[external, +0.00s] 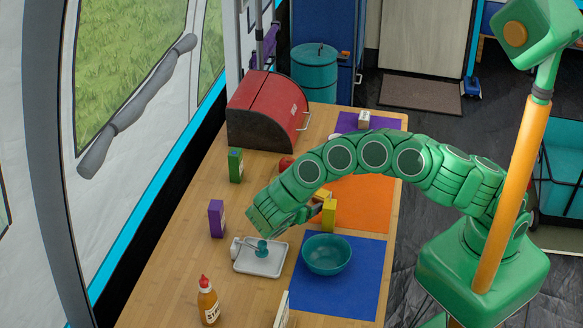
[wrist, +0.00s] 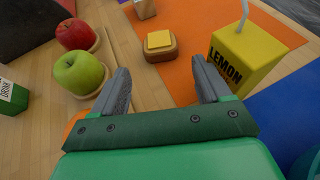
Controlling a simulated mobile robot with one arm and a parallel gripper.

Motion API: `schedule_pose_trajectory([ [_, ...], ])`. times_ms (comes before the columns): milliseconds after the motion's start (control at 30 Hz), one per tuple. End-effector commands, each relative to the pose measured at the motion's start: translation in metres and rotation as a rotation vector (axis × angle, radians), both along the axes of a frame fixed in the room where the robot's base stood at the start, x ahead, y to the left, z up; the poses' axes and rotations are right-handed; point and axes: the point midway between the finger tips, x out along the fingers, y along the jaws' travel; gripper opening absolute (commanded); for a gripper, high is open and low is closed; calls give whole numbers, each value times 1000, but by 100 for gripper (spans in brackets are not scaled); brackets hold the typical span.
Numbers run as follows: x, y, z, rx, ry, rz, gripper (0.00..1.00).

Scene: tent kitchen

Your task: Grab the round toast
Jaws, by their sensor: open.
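A small brown piece of toast with rounded corners and a yellow square on top (wrist: 160,45) lies in the wrist view, at the left edge of the orange mat. My gripper (wrist: 160,82) is open and empty, its two grey fingers spread below the toast in the picture. The toast is ahead of the fingertips, between their lines and not touched. In the external view my green arm reaches over the table and hides most of the toast; only a bit of yellow shows beside the gripper.
A yellow lemon carton (wrist: 245,50) with a straw stands close to the right finger. A green apple (wrist: 78,73) and a red apple (wrist: 76,34) rest on round pale pieces at left. A teal bowl (external: 327,254) stands on the blue mat (external: 362,290); a white tray (external: 262,267) is beside it.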

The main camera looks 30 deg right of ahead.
Motion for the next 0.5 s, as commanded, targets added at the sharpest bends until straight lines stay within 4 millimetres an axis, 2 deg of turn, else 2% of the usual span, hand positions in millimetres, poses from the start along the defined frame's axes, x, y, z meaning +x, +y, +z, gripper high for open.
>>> schedule_pose_trajectory([
  [100,6,-14,-6,0,1,-2,77],
  [367,13,-27,-11,0,-2,-1,77],
  [500,19,-40,-17,0,-1,-3,77],
])
